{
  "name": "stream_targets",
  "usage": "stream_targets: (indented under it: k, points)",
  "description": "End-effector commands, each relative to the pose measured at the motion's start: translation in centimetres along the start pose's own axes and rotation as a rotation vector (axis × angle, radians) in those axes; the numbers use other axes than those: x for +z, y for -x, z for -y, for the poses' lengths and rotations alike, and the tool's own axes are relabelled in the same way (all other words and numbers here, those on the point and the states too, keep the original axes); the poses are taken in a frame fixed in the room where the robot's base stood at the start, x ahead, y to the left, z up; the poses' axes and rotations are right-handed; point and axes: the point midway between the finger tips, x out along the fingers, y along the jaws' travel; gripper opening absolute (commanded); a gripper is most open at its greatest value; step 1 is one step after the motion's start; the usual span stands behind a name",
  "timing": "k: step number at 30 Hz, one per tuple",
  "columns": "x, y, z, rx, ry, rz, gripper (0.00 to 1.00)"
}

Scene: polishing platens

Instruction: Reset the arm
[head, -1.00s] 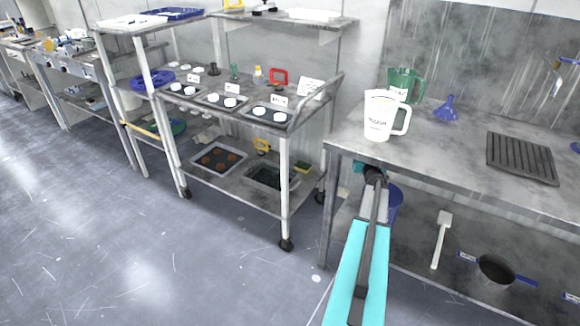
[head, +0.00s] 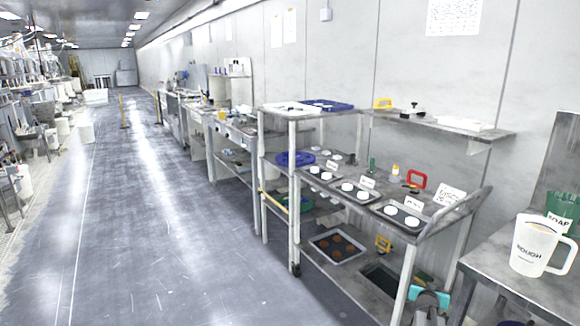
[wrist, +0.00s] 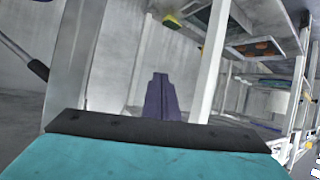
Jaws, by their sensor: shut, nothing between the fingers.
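My gripper (wrist: 160,80) shows in the wrist view as two dark fingers pressed together, with nothing held between them. It points toward pale legs and walls near the rack. In the head view only a teal and dark part of my arm shows at the bottom right, in front of the rack's lower shelf; the fingers cannot be made out there.
A wheeled rack (head: 398,262) with trays of white discs stands at the centre right. Open floor (head: 140,240) lies to the left.

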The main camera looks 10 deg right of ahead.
Motion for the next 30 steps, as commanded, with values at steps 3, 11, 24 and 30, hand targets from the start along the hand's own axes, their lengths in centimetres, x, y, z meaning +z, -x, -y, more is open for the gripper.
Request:
stream_targets:
  k: [3,11,24,30]
  points:
    - [2.3,2.1,4.3,-0.018,0.029,0.082,0.00]
    - [8.0,7.3,12.6,-0.071,0.112,0.275,0.00]
    - [18.5,20.4,24.3,-0.232,0.323,0.623,0.00]
    - [23.1,27.8,28.0,-0.330,0.444,0.781,0.00]
